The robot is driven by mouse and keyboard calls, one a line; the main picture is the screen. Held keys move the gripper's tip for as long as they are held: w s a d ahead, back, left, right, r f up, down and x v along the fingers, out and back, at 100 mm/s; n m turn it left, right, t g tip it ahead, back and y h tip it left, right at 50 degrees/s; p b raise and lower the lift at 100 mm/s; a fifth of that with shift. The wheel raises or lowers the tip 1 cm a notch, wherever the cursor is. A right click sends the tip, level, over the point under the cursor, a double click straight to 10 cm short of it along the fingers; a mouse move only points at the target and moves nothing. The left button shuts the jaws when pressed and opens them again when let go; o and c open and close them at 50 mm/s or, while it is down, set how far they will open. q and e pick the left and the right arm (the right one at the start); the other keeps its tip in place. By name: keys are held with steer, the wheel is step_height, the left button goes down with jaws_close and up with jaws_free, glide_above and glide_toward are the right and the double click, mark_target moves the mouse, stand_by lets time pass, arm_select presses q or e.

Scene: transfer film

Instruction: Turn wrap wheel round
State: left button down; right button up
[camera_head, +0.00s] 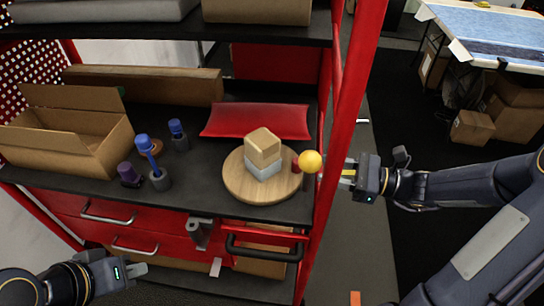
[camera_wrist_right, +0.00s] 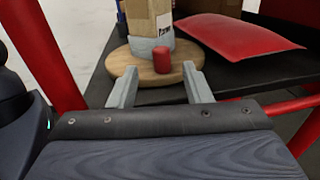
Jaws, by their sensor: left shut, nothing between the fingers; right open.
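The wrap wheel is a round wooden turntable (camera_head: 240,188) on the cart's black top, also seen in the right wrist view (camera_wrist_right: 122,84). A small red peg (camera_head: 296,163) stands near its right edge. A light brown box (camera_head: 263,146) rests on a grey block (camera_head: 264,169) at its middle. My right gripper (camera_head: 349,173) is open, right of the wheel. In the right wrist view the peg (camera_wrist_right: 162,60) appears just ahead, between the fingers (camera_wrist_right: 164,82); contact cannot be told. My left gripper (camera_head: 137,269) is shut and empty at lower left, away from the wheel.
A red cushion (camera_head: 257,121) lies behind the wheel. Left are an open carton (camera_head: 69,148) and blue-topped tools (camera_head: 149,152). A shelf (camera_head: 170,30) hangs above.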

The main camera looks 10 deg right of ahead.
mark_target(297, 160)
steer(key=x, duration=0.8)
steer(key=shift+w+a+f, duration=0.1)
steer(key=shift+w+a, duration=0.1)
steer(key=shift+c, duration=0.2)
jaws_close()
